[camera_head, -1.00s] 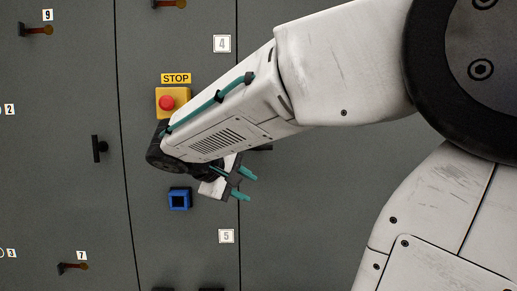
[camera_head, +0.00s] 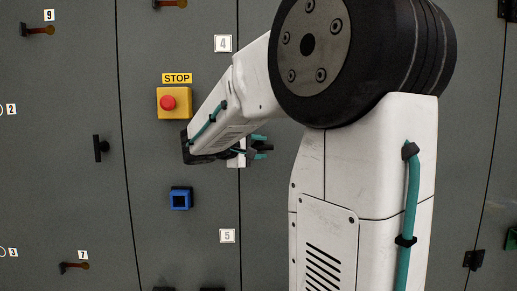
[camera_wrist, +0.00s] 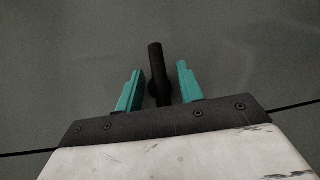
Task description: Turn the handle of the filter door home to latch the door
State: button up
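A black handle (camera_wrist: 157,72) shows in the wrist view, a short rounded bar on a grey panel. It stands between the two teal fingers of my gripper (camera_wrist: 160,76), with a gap on each side. My gripper is open around the handle and not closed on it. In the head view my gripper (camera_head: 260,147) is at the grey panel, right of the seam between the number 4 and 5 labels. There my arm and fingers hide the handle. I cannot tell from these views whether the door is latched.
A red stop button on a yellow box (camera_head: 173,103) and a blue square fitting (camera_head: 180,199) sit left of my gripper. Another black handle (camera_head: 100,148) is further left. Brown-handled levers (camera_head: 38,29) (camera_head: 75,267) are on the left panels. A black hinge (camera_head: 473,260) is at lower right.

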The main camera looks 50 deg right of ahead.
grip_shut()
jog(key=shift+f+h, duration=0.1)
jog(key=shift+h, duration=0.2)
jog(key=n+h, duration=0.2)
jog(key=n, duration=0.1)
jog(key=shift+h, duration=0.4)
jog(key=n+t+h, duration=0.1)
jog(key=n+h, duration=0.2)
jog(key=n, duration=0.1)
jog(key=shift+f+n, duration=0.1)
jog(key=shift+n, duration=0.2)
jog(key=n+t+h, duration=0.1)
jog(key=n+t, duration=0.1)
jog(key=n, duration=0.1)
jog(key=n+t+h, duration=0.1)
jog(key=n+t, duration=0.2)
jog(key=shift+s+n, duration=0.1)
jog(key=shift+n, duration=0.2)
jog(key=n+t+y, duration=0.1)
jog(key=n+t, duration=0.7)
jog(key=shift+n+t, duration=0.5)
jog(key=shift+n, duration=0.2)
